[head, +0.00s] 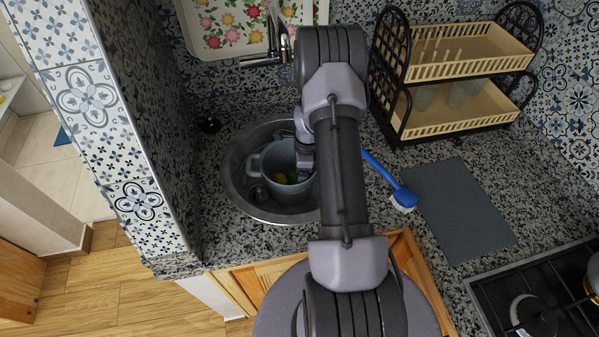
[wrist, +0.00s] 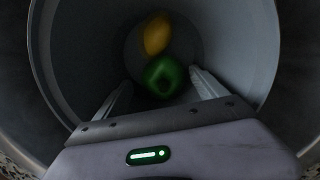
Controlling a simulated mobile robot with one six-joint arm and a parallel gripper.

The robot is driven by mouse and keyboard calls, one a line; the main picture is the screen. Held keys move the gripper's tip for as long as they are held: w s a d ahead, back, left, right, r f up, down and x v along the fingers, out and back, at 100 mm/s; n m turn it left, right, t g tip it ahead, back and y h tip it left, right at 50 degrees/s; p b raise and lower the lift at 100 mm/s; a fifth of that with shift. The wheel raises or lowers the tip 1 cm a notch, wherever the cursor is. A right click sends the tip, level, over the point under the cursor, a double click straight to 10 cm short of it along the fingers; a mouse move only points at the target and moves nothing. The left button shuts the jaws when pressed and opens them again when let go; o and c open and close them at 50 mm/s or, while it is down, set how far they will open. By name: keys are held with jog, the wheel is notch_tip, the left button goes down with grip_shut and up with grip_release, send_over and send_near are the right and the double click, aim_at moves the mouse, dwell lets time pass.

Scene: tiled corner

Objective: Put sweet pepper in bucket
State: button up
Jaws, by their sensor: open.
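A grey bucket (head: 257,163) with a side handle stands in the round metal sink. The wrist view looks down into the bucket (wrist: 85,50). A green sweet pepper (wrist: 165,76) lies on the bucket's bottom, beside a yellow, lemon-like thing (wrist: 157,34). I see no contact with the pepper.
The metal sink (head: 234,178) surrounds the bucket, with a faucet (head: 281,45) behind. A blue brush (head: 397,190) and grey mat (head: 458,208) lie on the counter right of my arm. A two-tier dish rack (head: 455,72) stands behind them, a stove (head: 540,300) at lower right.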

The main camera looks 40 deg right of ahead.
notch_tip(320, 180, up, 12)
jog(key=d+p, duration=0.1)
jog(key=p, duration=0.1)
jog(key=shift+s+r, duration=0.15)
jog(key=shift+s, duration=0.3)
jog(key=shift+d, duration=0.1)
